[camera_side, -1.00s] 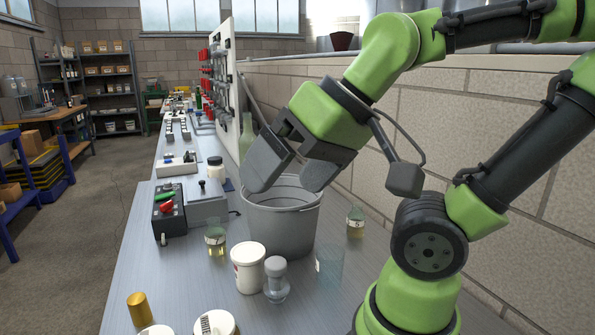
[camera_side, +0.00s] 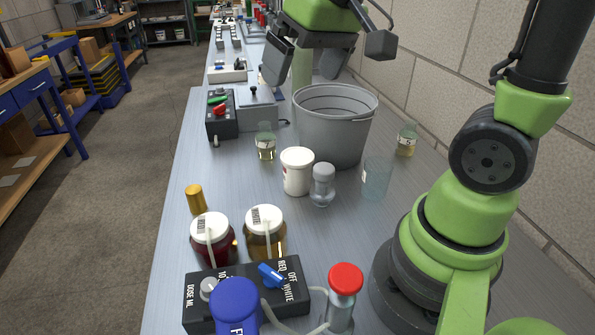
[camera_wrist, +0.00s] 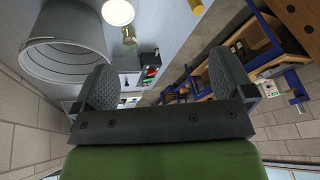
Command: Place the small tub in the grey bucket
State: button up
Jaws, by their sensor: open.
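The small tub (camera_side: 297,176) is white with a white lid and stands upright on the bench, in front and to the left of the grey bucket (camera_side: 338,138). Its lid also shows at the top edge of the wrist view (camera_wrist: 117,12). The grey bucket stands upright with its mouth up; it fills the upper left of the wrist view (camera_wrist: 65,62). Its floor is hidden in the side view. My gripper (camera_side: 306,68) is open and empty, beyond and above the bucket's rim. Its spread fingers show in the wrist view (camera_wrist: 165,82), apart from the tub.
A clear stoppered jar (camera_side: 322,186) stands close beside the tub, and a glass beaker (camera_side: 376,180) is to its right. Small flasks (camera_side: 265,143) (camera_side: 406,141) flank the bucket. Lidded jars (camera_side: 213,240) (camera_side: 265,232) and a dosing box (camera_side: 250,292) are in front. A block wall is right.

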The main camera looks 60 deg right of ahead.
jog(key=w+d+f+g, duration=0.3)
jog(key=w+d+f, duration=0.3)
jog(key=f, duration=0.2)
jog(key=n+g, duration=0.1)
send_over(296, 155)
notch_tip(296, 155, down, 5)
jog(key=shift+s+a+f, duration=0.1)
jog(key=shift+f, duration=0.1)
jog(key=f, duration=0.4)
jog(key=shift+d+f, duration=0.2)
jog(key=shift+f, duration=3.2)
jog(key=shift+r, duration=0.1)
jog(key=c, duration=1.1)
